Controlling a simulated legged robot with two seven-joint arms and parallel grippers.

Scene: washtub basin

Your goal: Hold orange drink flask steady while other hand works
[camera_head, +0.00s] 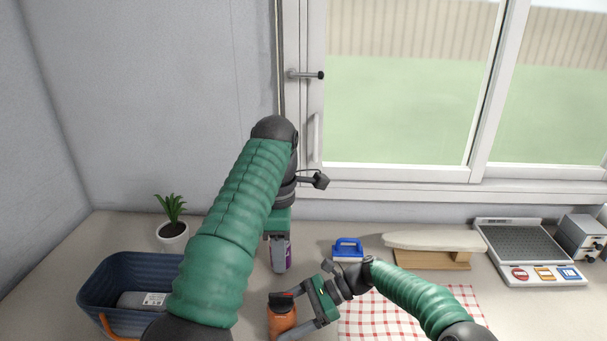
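The orange drink flask (283,322) stands at the bottom of the head view, with a dark top. My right gripper (290,313) reaches it from the right, its fingers on either side of the flask and seemingly closed on it. My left arm rises from the bottom left and bends down, so its gripper (280,250) points down behind the flask.
A dark blue basin (100,285) with a grey item in it is at left, beside a potted plant (172,234). The window is behind.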

